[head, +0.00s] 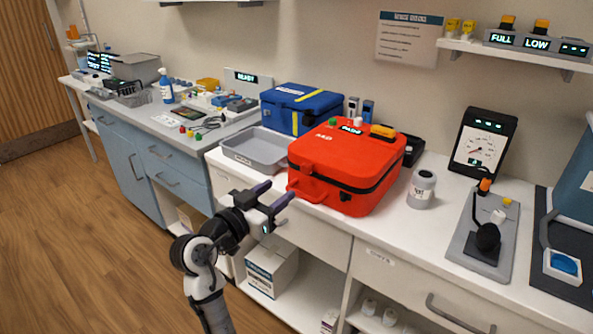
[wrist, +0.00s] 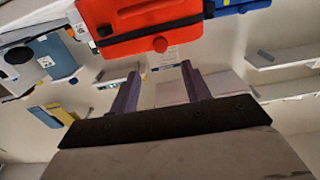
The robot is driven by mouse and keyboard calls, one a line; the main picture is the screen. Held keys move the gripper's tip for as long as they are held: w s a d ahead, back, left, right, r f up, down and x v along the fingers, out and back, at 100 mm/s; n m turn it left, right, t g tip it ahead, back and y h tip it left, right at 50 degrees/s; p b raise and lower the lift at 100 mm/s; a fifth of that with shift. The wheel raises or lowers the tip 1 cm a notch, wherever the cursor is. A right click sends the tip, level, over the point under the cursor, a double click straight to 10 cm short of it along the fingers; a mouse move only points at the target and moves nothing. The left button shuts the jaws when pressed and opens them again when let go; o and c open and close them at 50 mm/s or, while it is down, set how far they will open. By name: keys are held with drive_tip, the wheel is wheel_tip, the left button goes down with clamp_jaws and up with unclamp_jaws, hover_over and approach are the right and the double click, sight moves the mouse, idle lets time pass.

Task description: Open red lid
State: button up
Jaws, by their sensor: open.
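The red case (head: 347,163) sits on the white counter, with its red lid (head: 345,145) closed on top. In the wrist view the picture is turned over; the red case (wrist: 155,30) shows at the top beyond the two open fingers (wrist: 158,88).
A grey tray (head: 240,160) lies left of the case and a blue case (head: 300,95) stands behind it. A grey jar (head: 421,188) stands to the right, near a joystick panel (head: 470,255). Small coloured items lie on the lid. Open floor (head: 80,240) lies at left.

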sight(305, 169)
drive_tip(key=p+x, duration=0.2)
drive_tip(key=x, duration=0.8)
drive_tip(key=shift+a, duration=0.1)
clamp_jaws()
